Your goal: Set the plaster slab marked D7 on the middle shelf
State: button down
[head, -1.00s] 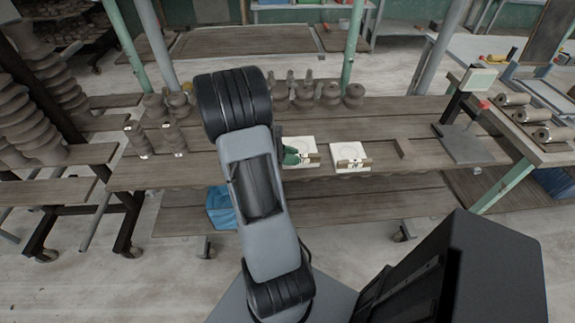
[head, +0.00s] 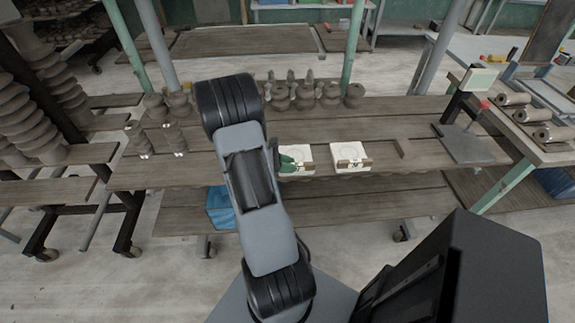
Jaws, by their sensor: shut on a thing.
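Two white plaster slabs are at the near edge of the upper plank shelf in the head view. My gripper (head: 287,163), with green fingers, is shut on the left slab (head: 299,154) at its left side. The other slab (head: 350,153) lies to the right, apart from it, with a small brown piece at its front. The marks on both slabs are too small to read, so I cannot tell which is D7. My arm hides part of the gripper and the boards behind it. Whether the held slab touches the shelf (head: 415,185) below is unclear.
A grey plate with a post (head: 466,145) sits at right. A lower plank shelf (head: 380,208) holds a blue thing (head: 220,207) at left and looks mostly clear.

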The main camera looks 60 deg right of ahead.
jog(key=c, duration=1)
grip_release()
jog(key=shift+f, duration=0.1)
jog(key=shift+c, duration=0.2)
jog(key=shift+w+r, duration=0.1)
jog(key=shift+r, duration=0.15)
jog(key=v, duration=1.1)
jog(key=shift+w+a+r+b, duration=0.2)
jog(key=shift+w+a+b, duration=0.05)
jog(key=shift+w+b, duration=0.05)
jog(key=a+r+m+t+y, duration=0.2)
jog(key=a+r+t, duration=0.1)
jog(key=a, duration=0.6)
jog(key=s+a+r+m+t+y, duration=0.1)
jog(key=a+r+m+t+y, duration=0.1)
jog(key=a+t, duration=0.4)
jog(key=s+a+r+m+t+y, duration=0.1)
jog(key=a+r+m+t+y, duration=0.2)
jog(key=a, duration=0.9)
jog(key=shift+s+r+t+y, duration=0.25)
jog(key=shift+t+y, duration=0.35)
jog(key=shift+t, duration=0.6)
jog(key=shift+r, duration=0.15)
